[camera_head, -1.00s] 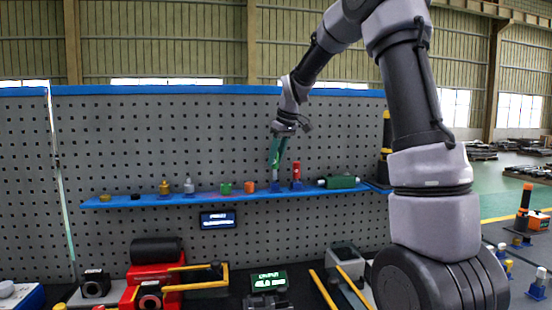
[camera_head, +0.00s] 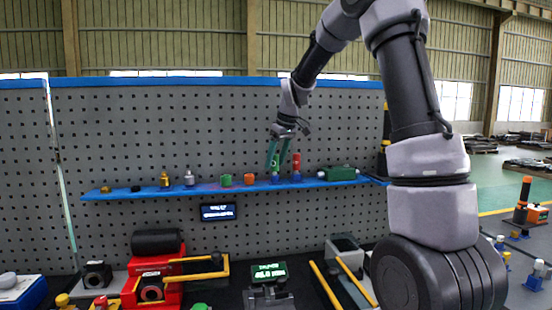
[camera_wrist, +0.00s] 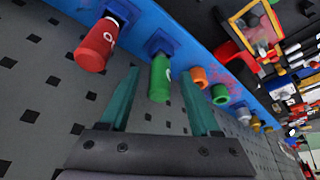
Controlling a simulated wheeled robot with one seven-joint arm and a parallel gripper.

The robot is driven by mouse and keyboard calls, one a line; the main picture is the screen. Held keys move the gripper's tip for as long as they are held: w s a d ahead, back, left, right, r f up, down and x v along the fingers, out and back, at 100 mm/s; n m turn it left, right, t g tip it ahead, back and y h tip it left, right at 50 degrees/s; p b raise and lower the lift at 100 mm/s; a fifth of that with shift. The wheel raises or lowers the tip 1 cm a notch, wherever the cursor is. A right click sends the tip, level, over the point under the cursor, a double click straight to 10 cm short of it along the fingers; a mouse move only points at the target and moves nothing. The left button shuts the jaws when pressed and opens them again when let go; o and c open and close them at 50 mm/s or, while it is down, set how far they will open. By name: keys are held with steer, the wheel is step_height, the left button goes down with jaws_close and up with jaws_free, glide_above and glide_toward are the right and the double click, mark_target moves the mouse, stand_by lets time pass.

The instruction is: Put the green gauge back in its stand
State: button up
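The green gauge (camera_head: 276,161) stands upright on the shelf, its lower end at a blue stand (camera_head: 276,179). In the wrist view the green gauge (camera_wrist: 160,80) meets its blue stand (camera_wrist: 160,42) and looks seated, though the joint is partly hidden. My gripper (camera_head: 277,166) is open around the gauge's upper part, with a finger on each side. In the wrist view a gap shows between the gauge and both fingers of my gripper (camera_wrist: 160,74).
A red gauge (camera_head: 296,161) in its own blue stand is close to the right of my gripper. On the blue shelf (camera_head: 110,194) are an orange ring (camera_head: 249,179), a green ring (camera_head: 226,181) and small weights. A dark green cylinder (camera_head: 342,173) lies at right.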

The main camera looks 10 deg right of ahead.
stand_by(0.4)
steer(key=shift+v, duration=2.5)
steer(key=v, duration=1)
steer(key=s+d+r+m+t, duration=0.15)
steer(key=s+m, duration=0.35)
steer(key=s, duration=0.9)
steer(key=s+d+f+m+t, duration=0.1)
steer(key=s+f+m, duration=0.5)
steer(key=s, duration=0.7)
steer(key=shift+f+t, duration=0.65)
